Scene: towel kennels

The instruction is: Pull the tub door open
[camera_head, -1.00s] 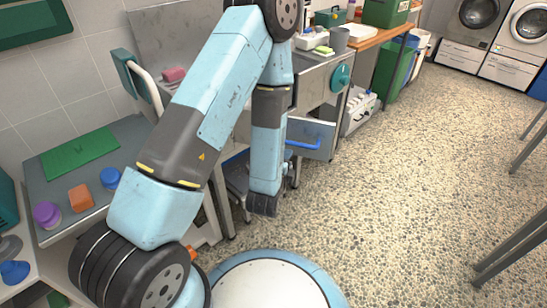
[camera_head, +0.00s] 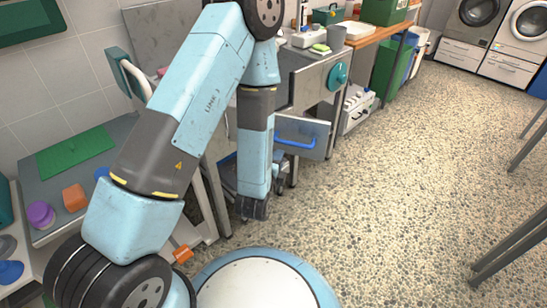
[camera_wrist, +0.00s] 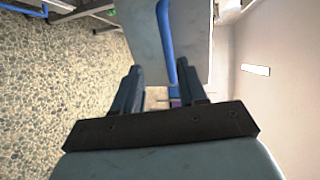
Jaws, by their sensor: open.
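The tub door (camera_head: 312,130) is a grey panel below the steel bench in the head view. A blue bar handle (camera_head: 295,143) runs across its face. In the wrist view the door (camera_wrist: 200,30) fills the top middle, and the blue handle (camera_wrist: 165,38) runs down towards my gripper. My gripper (camera_wrist: 160,88) is open, with two dark blue fingers apart. The handle's lower end shows between the fingers' lines of sight, nearer the right one; I cannot tell whether it touches. In the head view my forearm covers part of the area left of the door, and the fingers are not clear.
The bench carries a turquoise knob (camera_head: 338,75) above the door. A shelf at left holds a green mat (camera_head: 75,152), an orange block (camera_head: 75,197) and a purple jar (camera_head: 40,214). The speckled floor (camera_head: 400,190) to the right is open; metal legs (camera_head: 512,245) stand at the right edge.

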